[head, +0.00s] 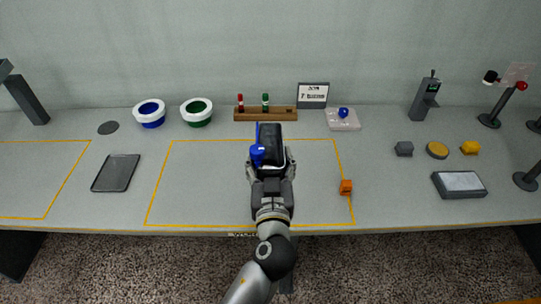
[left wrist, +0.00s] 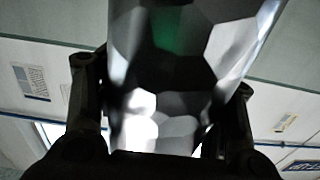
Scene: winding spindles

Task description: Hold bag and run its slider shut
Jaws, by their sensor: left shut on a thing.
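My left gripper (head: 269,165) is shut on a dark, shiny bag-like thing (head: 271,142) over the marked area in the middle of the table. A blue strip (head: 258,131) runs along its left edge, and a blue knob (head: 257,154), perhaps the slider, sits low on that side. In the left wrist view the held thing (left wrist: 185,70) looks silvery and faceted, with a green patch, between the two fingers. I cannot tell whether its opening is closed. A flat clear packet (head: 337,125) with a blue knob (head: 343,112) lies at the back. My right gripper is out of view.
A wooden rack (head: 281,115) with red and green spindles, a sign (head: 313,95) and blue (head: 150,113) and green (head: 197,112) bowls stand at the back. The marked area beside my arm is mostly clear.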

